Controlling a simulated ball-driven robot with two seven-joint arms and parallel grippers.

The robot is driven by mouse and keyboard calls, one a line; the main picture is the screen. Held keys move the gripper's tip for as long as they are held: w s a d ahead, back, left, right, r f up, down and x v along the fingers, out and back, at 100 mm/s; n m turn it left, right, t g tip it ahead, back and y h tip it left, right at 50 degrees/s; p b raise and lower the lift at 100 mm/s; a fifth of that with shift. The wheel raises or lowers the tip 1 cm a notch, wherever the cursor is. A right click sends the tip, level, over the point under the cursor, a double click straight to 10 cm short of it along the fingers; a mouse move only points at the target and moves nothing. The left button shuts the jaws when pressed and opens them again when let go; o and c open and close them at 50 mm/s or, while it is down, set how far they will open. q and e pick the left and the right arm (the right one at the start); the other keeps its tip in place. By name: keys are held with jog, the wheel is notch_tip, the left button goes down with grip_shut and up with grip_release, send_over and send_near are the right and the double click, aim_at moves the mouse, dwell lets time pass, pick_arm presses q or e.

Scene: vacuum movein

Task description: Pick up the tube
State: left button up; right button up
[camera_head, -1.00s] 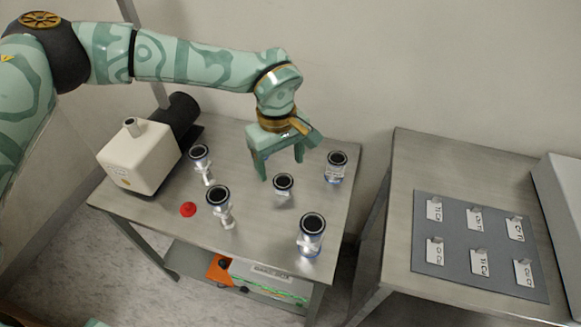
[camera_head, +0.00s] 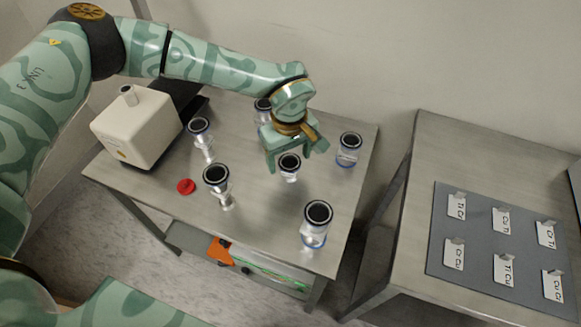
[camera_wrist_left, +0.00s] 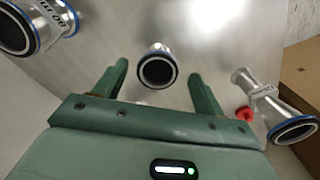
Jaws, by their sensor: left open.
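Several metal tubes with dark, ring-edged round openings stand on the steel table. A short one (camera_head: 289,170) is in the middle of the table. My left gripper (camera_head: 290,163) is open, pointing down just behind and above it. In the left wrist view this tube (camera_wrist_left: 157,70) shows between the two spread green fingers, with a gap on each side. Other tubes stand at the front right (camera_head: 315,232), back right (camera_head: 348,152), front left (camera_head: 219,185) and left (camera_head: 201,138). One more (camera_head: 262,106) is partly hidden behind my left gripper. My right gripper is not seen.
A cream box-shaped pump (camera_head: 135,130) stands at the table's left, with a red cap (camera_head: 186,186) near it. A second table (camera_head: 405,235) on the right bears a grey mat (camera_head: 480,245) with labelled cards. An orange item (camera_head: 220,250) lies on the lower shelf.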

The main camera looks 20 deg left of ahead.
aim_at(290, 161)
pick_arm(q)
jog(key=f, duration=0.1)
jog(key=f+b, duration=0.1)
jog(key=f, duration=0.1)
jog(key=f+b, duration=0.1)
jog(key=f, duration=0.1)
jog(key=shift+w, duration=0.3)
jog(key=shift+s+r, duration=0.1)
jog(key=shift+r, duration=0.1)
jog(key=shift+c, duration=0.6)
jog(key=c, duration=0.9)
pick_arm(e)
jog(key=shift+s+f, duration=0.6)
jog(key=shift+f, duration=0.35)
